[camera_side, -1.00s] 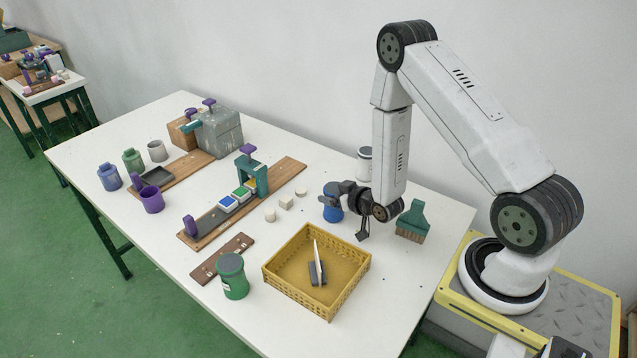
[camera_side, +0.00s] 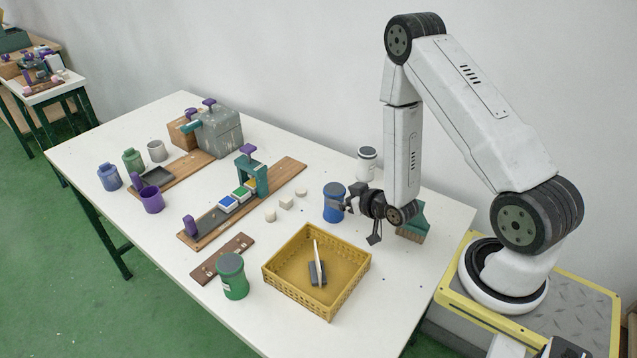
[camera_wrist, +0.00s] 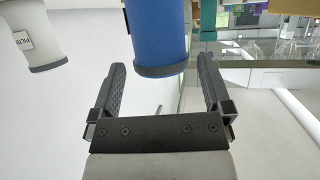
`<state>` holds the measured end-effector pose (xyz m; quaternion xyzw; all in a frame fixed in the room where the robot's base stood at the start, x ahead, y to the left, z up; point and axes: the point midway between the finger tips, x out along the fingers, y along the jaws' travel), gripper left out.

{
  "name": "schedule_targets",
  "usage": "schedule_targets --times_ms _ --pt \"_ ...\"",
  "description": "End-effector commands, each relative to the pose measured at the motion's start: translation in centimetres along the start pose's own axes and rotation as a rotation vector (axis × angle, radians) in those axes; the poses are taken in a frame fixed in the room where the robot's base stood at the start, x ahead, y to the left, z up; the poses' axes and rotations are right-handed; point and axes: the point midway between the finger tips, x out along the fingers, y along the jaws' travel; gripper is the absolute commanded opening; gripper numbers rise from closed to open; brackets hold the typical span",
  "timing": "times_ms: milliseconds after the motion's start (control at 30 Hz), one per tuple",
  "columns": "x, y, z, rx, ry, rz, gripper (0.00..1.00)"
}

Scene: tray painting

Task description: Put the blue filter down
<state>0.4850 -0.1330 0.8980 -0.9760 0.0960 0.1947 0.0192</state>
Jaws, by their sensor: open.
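The blue filter (camera_side: 334,203) is a blue cylinder with a dark top, standing upright on the white table right of the middle in the side view. In the wrist view the blue filter (camera_wrist: 158,38) shows just beyond and between the fingertips, with a dark band at its end. My gripper (camera_wrist: 160,85) is open and empty. In the side view my gripper (camera_side: 358,200) is low over the table, just right of the blue filter. A clear gap shows between the filter and each finger.
A white canister (camera_side: 366,165) stands behind the blue filter; it also shows in the wrist view (camera_wrist: 32,40). Small pale blocks (camera_side: 286,202) lie left of the filter.

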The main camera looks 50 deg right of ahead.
Motion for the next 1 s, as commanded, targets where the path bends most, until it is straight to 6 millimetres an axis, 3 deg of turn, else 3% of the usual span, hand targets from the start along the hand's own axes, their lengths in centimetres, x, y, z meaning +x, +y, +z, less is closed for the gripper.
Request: schedule_targets --times_ms 200,400,1000 --pt "-2.4 0.0 0.0 0.000 0.000 0.000 1.00" --pt "-3.5 0.0 0.0 0.000 0.001 0.001 1.00" --pt "-3.7 0.0 0.0 0.000 0.000 0.000 1.00"
